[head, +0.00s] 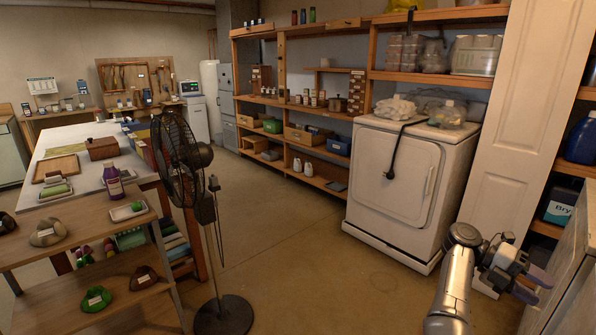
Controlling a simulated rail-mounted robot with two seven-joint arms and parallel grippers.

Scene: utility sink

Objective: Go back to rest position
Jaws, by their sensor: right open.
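My right arm comes in from the bottom right of the head view. Its gripper (531,284) is open, with nothing seen between its fingers. It is held above the floor, close to the white cabinet on the right and in front of the white panelled door. My left gripper is not in the head view.
A black standing fan (180,150) is on the left beside shelving (85,290) with small items. A white dryer (395,185) stands by the wooden shelves (290,120). A panelled door (515,130) and white cabinet (572,262) are close on the right. The middle floor (300,240) is clear.

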